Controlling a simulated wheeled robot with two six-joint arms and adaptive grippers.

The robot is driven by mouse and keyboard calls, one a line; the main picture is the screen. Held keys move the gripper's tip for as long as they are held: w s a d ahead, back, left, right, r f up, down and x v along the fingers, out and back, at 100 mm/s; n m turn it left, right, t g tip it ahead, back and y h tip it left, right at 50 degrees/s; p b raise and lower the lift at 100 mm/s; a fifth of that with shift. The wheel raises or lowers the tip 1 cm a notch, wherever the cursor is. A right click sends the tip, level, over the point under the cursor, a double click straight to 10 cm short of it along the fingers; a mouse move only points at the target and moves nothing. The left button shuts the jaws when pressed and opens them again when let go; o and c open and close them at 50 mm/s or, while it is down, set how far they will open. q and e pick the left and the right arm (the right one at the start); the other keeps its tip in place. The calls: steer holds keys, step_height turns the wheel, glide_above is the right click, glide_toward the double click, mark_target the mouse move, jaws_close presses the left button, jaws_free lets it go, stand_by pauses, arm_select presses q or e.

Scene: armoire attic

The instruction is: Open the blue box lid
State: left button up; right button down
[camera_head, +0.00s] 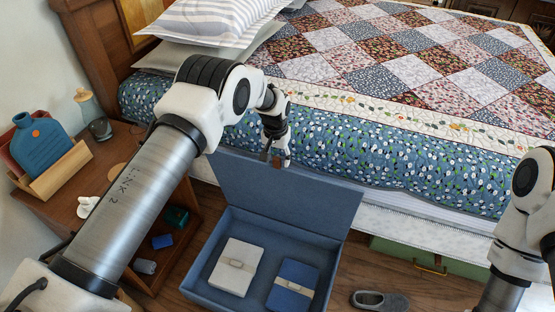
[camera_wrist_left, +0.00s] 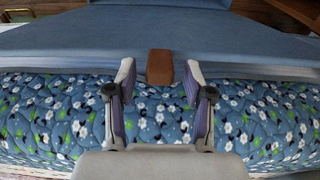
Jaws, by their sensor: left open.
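The blue box (camera_head: 193,280) stands on the floor beside the bed. Its lid (camera_head: 290,195) is raised and leans back toward the bed, so the inside shows. A brown tab (camera_head: 277,162) sits at the lid's upper edge. My left gripper (camera_head: 274,150) is at that edge, by the tab. In the left wrist view, its fingers (camera_wrist_left: 160,80) are spread, with the tab (camera_wrist_left: 160,64) between them and gaps on both sides. The lid (camera_wrist_left: 160,38) fills the upper part of that view. My right arm shows at the right edge; its gripper is out of view.
A cream book-like item (camera_head: 237,268) and a blue one (camera_head: 293,287) lie inside the box. A grey slipper (camera_head: 380,300) is on the floor to its right. A wooden nightstand (camera_head: 110,150) stands left; the bed (camera_head: 400,165) is close behind the lid.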

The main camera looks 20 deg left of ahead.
arm_select(q)
step_height(320, 180, up, 11)
steer(key=s, duration=0.1)
steer(key=shift+f, duration=0.1)
